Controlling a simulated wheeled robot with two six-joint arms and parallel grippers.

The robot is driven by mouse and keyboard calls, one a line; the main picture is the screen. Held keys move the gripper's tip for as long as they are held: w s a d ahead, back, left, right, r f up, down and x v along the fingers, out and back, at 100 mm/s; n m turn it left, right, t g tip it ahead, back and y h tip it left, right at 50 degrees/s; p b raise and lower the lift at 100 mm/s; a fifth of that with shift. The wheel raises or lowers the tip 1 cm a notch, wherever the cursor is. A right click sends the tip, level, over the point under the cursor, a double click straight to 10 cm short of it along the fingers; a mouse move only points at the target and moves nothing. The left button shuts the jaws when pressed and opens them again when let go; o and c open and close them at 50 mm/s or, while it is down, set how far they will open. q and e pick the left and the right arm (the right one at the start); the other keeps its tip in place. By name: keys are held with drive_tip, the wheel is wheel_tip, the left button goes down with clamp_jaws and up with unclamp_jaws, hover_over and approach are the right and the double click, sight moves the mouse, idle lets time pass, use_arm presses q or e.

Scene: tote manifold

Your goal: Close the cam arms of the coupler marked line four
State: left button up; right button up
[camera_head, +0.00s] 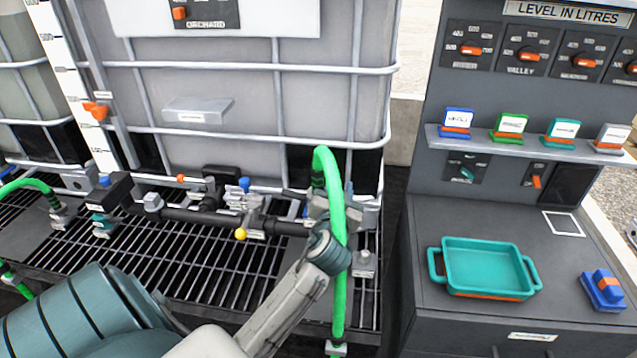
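A green hose (338,290) arches up beside the pipe manifold, with its upper end near the tank's lower right corner. A grey coupler (336,349) is on its low end at the bottom of the view. My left gripper (319,203) is at the hose's upper part, among grey metal fittings, with its teal wrist just below. The hose passes close to it, and I cannot tell whether the fingers touch anything. Another green hose ends at a grey coupler (59,213) on the left. No line four mark is readable, and cam arm positions are too small to tell. My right gripper is out of view.
A dark manifold pipe (190,214) with a yellow-knobbed valve (241,234) runs above the slatted grate (190,262). The caged tank (270,98) stands behind. At right, a grey console holds a teal tray (484,268), a blue block (603,290) and several coloured card stands.

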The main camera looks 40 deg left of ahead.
use_arm(q)
drive_tip(key=s+d+f+m+p, duration=0.4)
drive_tip(key=s+d+m+p, duration=0.45)
drive_tip(key=m, duration=0.25)
drive_tip(key=s+f+n+g+h, duration=0.1)
drive_tip(key=s+f+n+g, duration=0.1)
drive_tip(key=f, duration=0.5)
drive_tip(key=s+a+f+n+g+h+b, duration=0.1)
drive_tip(key=s+f+n+g+h, duration=0.1)
drive_tip(key=s+f, duration=0.3)
drive_tip(key=s+a+f+n+g+h, duration=0.1)
drive_tip(key=s+f+n+g, duration=0.1)
drive_tip(key=f, duration=0.7)
drive_tip(key=shift+s+a+g+h+b, duration=0.25)
drive_tip(key=shift+s+g+h+b, duration=0.1)
drive_tip(key=shift+s+g, duration=0.65)
drive_tip(key=shift+s+d+f+g, duration=0.1)
drive_tip(key=shift+s+f+g, duration=0.15)
drive_tip(key=shift+f, duration=0.2)
drive_tip(key=shift+f+h, duration=0.15)
drive_tip(key=shift+h, duration=0.1)
drive_tip(key=shift+d, duration=0.1)
